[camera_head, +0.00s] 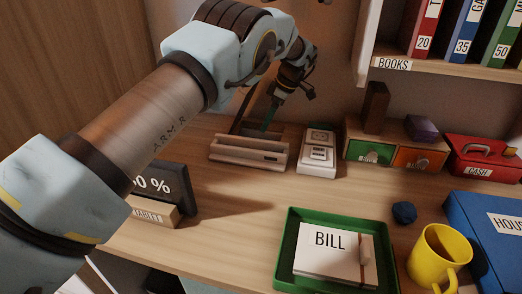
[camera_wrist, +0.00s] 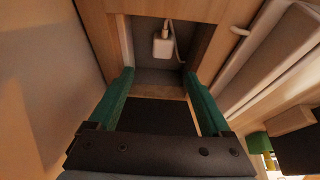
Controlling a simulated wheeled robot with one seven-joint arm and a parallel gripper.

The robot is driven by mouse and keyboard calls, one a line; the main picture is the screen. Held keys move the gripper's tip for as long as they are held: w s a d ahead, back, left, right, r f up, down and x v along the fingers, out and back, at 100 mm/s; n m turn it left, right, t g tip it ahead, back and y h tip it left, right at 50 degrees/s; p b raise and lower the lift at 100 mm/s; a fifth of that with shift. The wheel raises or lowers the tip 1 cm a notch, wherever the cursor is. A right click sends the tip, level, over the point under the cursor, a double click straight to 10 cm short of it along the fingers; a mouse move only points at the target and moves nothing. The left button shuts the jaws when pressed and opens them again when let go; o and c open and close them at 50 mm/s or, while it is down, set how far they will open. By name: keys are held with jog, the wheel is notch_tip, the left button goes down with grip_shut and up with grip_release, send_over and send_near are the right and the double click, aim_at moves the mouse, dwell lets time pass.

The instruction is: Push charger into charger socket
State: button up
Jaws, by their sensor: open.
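A small white charger (camera_wrist: 162,47) with a pale cable shows in the wrist view, inside a wood-framed recess. My gripper (camera_wrist: 158,73) is open, with its green fingers apart, below the charger in the picture. Nothing shows between the fingertips, and the charger is beyond them. In the head view my gripper (camera_head: 268,124) is behind the wooden holder (camera_head: 246,150) at the back of the desk; the charger is hidden there. A white block (camera_head: 317,155) with a socket-like face stands right of the holder. I cannot tell whether the charger is seated in a socket.
Small labelled drawers (camera_head: 371,150) and a red cash box (camera_head: 482,158) stand right of the white block. A green tray (camera_head: 285,245) with a bill, a yellow mug (camera_head: 436,255) and a dark sign (camera_head: 165,185) are nearer. A bookshelf (camera_head: 450,68) overhangs the back right.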

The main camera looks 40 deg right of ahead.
dwell(0.3)
jog(key=shift+p+x, duration=0.45)
jog(key=shift+x, duration=2.35)
jog(key=shift+s+p+x, duration=0.1)
jog(key=shift+p+x, duration=0.3)
jog(key=shift+x, duration=0.9)
jog(key=shift+s+p+x, duration=0.15)
jog(key=shift+p+x, duration=0.2)
jog(key=shift+x, duration=0.95)
jog(key=shift+f, duration=0.1)
grip_shut()
